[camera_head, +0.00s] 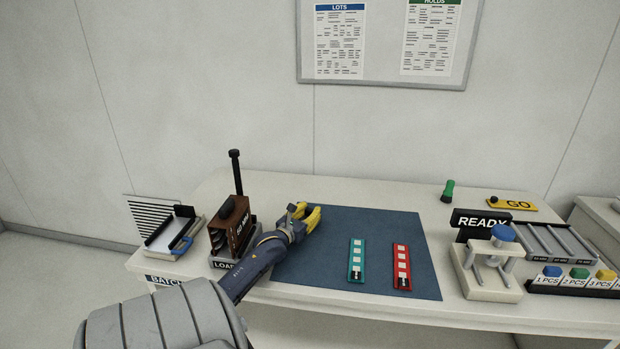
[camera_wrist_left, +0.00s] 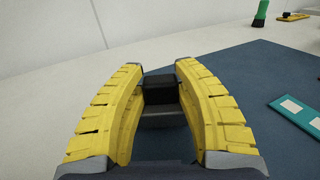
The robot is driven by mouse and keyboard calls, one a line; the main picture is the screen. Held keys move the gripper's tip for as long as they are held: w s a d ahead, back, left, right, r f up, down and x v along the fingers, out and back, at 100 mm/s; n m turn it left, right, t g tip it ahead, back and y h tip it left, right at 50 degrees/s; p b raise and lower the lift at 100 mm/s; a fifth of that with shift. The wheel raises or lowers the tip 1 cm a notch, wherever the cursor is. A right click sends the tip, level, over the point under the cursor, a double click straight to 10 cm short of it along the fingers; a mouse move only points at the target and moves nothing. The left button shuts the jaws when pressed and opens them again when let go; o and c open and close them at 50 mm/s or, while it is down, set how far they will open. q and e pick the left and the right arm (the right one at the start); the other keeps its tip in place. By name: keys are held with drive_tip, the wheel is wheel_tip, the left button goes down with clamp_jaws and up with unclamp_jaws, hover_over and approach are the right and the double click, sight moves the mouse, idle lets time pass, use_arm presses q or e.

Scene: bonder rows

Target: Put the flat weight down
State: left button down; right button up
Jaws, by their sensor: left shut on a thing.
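My left gripper (camera_head: 308,216) reaches over the back left part of the blue mat. In the left wrist view its yellow fingers (camera_wrist_left: 162,75) are shut on the flat weight, a small dark block (camera_wrist_left: 161,90) with a grey flat part below it. The head view does not show the weight clearly, as my fingers hide it. I cannot tell whether it touches the surface below. My right gripper is not in view.
The blue mat (camera_head: 340,232) holds a green strip (camera_head: 357,260) and a red strip (camera_head: 401,266). A brown rack (camera_head: 232,228) stands left of my gripper. The mat's middle back is clear.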

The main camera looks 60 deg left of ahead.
sight(309, 216)
use_arm(q)
drive_tip(key=shift+f, duration=0.75)
drive_tip(key=shift+f, duration=0.15)
drive_tip(key=c, duration=1)
unclamp_jaws()
drive_tip(key=shift+f, duration=0.1)
drive_tip(key=shift+v, duration=2)
